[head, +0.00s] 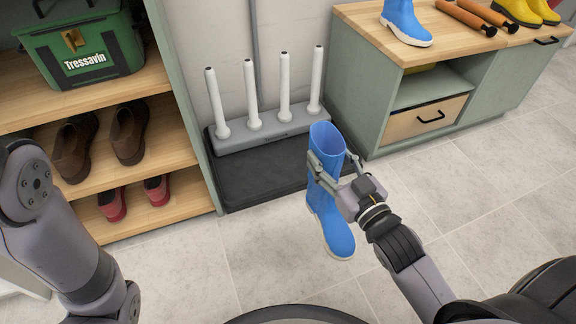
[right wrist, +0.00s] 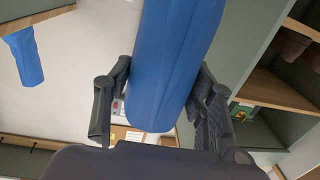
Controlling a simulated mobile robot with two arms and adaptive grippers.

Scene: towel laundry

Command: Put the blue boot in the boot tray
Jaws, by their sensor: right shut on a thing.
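The blue boot (head: 330,222) is upright in the head view, with its open top up and toe toward me. My right gripper (head: 335,172) is shut on its shaft. The shaft also fills the middle of the right wrist view (right wrist: 175,60), between the two fingers (right wrist: 160,105). The black boot tray (head: 262,178) lies on the floor just behind and left of the boot, in front of the rack with white posts. The boot overlaps the tray's right side in the picture; whether it is above the floor I cannot tell. My left gripper is out of view.
A grey rack (head: 265,138) with several white posts stands at the tray's back. A second blue boot (head: 406,22) and yellow boots (head: 520,10) stand on the right bench (head: 370,35). A shoe shelf (head: 160,150) borders the tray on the left. Floor in front is clear.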

